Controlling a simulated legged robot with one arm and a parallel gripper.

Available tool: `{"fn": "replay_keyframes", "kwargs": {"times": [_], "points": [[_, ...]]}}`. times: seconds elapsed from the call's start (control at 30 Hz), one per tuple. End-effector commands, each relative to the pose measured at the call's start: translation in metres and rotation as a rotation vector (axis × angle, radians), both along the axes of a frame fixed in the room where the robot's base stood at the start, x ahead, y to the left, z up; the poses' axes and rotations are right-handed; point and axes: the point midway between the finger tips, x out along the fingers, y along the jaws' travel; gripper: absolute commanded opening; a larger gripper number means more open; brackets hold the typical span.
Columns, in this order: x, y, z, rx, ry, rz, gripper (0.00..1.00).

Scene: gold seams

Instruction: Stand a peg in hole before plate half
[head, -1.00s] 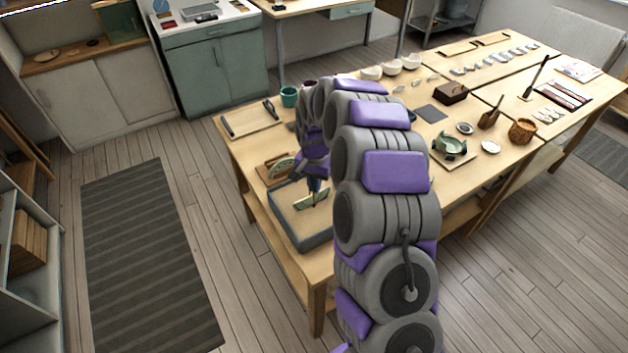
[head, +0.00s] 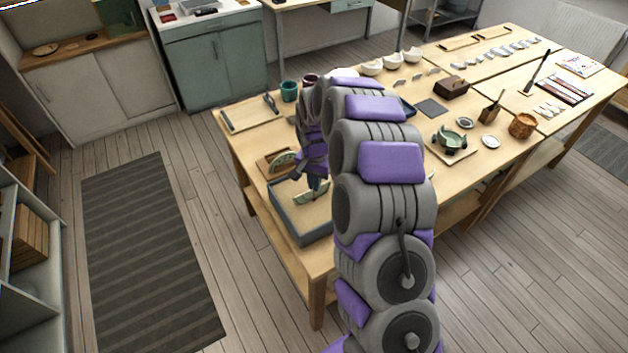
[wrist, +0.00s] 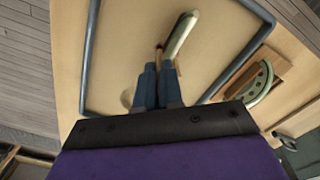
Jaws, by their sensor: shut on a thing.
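My gripper (wrist: 158,72) points down over the grey-rimmed tray (wrist: 86,65) with a tan, sand-like filling. Its dark blue fingers are closed on a thin reddish-brown peg (wrist: 158,47), whose end shows just past the fingertips. A pale green plate half (wrist: 181,33) stands on edge in the tray, very near the peg's end; I cannot tell whether they touch. The plate half (head: 308,197) and gripper (head: 318,187) also show in the head view, where the peg is too small to make out. No hole can be made out clearly.
A wooden rack (wrist: 285,72) with a green, pierced curved piece (wrist: 258,84) stands just outside the tray's right rim. On the table are a green cup (head: 289,91), a wooden board (head: 250,115) and a green pot (head: 452,138). My arm hides the table's middle.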

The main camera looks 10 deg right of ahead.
Motion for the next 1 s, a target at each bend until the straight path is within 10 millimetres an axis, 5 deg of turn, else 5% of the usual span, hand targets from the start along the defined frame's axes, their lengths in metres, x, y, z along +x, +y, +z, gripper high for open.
{"fn": "replay_keyframes", "kwargs": {"times": [1.0], "points": [[-0.0006,0.0,-0.0066,0.001,0.001,-0.001,0.0]]}}
